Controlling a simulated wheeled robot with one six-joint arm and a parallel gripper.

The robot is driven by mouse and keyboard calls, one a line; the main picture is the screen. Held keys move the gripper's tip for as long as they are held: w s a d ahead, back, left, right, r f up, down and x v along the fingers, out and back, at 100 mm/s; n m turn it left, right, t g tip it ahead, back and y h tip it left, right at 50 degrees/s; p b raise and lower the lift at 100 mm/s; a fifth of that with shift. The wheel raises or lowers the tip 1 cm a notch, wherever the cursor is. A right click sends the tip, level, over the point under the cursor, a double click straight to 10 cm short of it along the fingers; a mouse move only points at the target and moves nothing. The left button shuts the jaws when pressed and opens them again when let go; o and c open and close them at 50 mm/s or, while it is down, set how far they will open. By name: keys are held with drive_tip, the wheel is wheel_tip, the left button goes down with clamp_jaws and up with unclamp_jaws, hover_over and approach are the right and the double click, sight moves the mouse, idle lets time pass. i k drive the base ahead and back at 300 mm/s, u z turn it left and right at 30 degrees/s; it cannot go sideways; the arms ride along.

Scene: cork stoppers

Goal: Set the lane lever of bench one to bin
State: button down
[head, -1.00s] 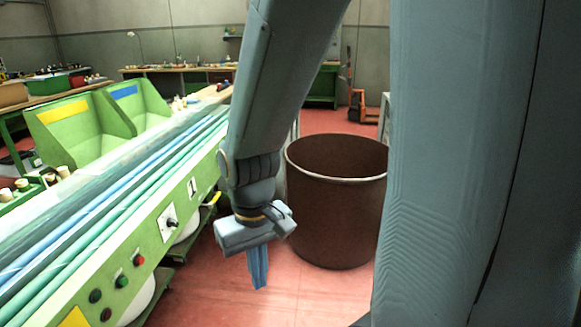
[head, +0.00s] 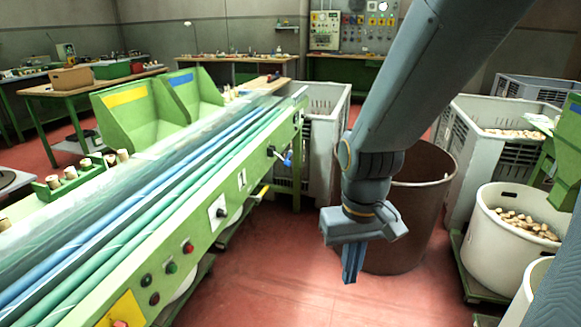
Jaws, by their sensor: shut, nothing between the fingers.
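The green bench (head: 190,235) with the number 1 plate (head: 241,180) runs along the left, with blue and green strips along its top. A small lever with a blue handle (head: 286,158) sticks out near the far end of its front face. A white plate with a black knob (head: 220,212) sits nearer on the same face. I cannot read any lane marking or tell the lever's setting. My gripper (head: 351,264) points down with its fingers shut and empty. It hangs in front of the brown bin, right of the bench, apart from the lever.
The brown round bin (head: 415,225) stands behind my gripper. A grey crate (head: 325,130) stands by the bench's far end. White tubs (head: 490,240) and crates with corks stand at right.

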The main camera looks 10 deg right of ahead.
sight(287, 162)
drive_tip(key=k, duration=1.35)
drive_tip(key=u, duration=0.3)
drive_tip(key=i, duration=0.5)
drive_tip(key=u, duration=0.5)
drive_tip(key=i, duration=1.3)
drive_tip(key=z, duration=1.15)
drive_tip(key=i, duration=0.5)
drive_tip(key=z, duration=0.45)
